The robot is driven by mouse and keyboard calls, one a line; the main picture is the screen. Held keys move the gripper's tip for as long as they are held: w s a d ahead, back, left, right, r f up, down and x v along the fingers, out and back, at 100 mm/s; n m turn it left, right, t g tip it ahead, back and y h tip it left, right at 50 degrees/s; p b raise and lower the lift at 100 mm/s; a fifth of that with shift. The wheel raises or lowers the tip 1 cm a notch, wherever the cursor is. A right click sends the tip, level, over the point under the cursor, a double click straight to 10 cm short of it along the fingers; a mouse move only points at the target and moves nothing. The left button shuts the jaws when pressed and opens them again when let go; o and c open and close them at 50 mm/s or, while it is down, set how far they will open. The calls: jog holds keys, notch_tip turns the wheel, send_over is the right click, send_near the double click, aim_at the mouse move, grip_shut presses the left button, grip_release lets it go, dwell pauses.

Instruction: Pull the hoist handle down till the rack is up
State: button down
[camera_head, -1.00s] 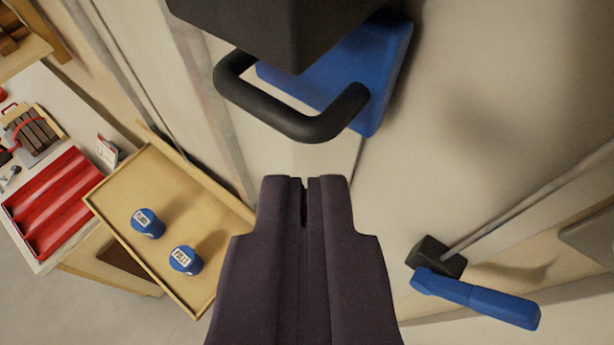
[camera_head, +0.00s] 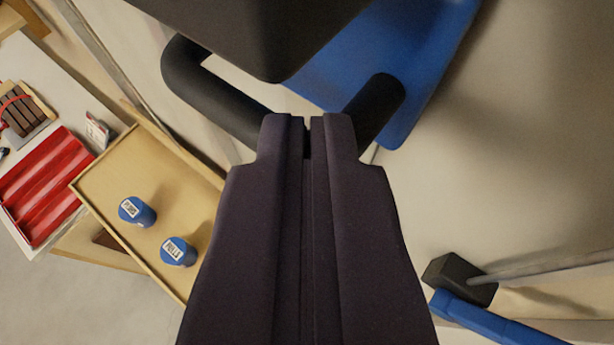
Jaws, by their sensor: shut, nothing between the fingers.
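The hoist handle (camera_head: 212,97) is a black U-shaped bar under a dark block (camera_head: 255,35), with a blue plate (camera_head: 395,65) behind it. My gripper (camera_head: 307,122) is shut and empty. Its fingertips overlap the middle of the handle bar in the picture and hide that part. Whether they touch it I cannot tell. A wooden tray-like rack (camera_head: 105,178) with two blue labelled cans, one (camera_head: 136,211) above the other (camera_head: 178,251), shows at left. I cannot tell whether this is the rack of the task.
A blue lever (camera_head: 490,318) on a black block (camera_head: 460,278) with a grey rod is at lower right. A red ribbed tray (camera_head: 48,185) lies on a white bench at far left. The pale wall right of the handle is bare.

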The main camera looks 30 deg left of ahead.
notch_tip(320, 180, down, 13)
jog(key=b, duration=1)
jog(key=shift+r, duration=0.1)
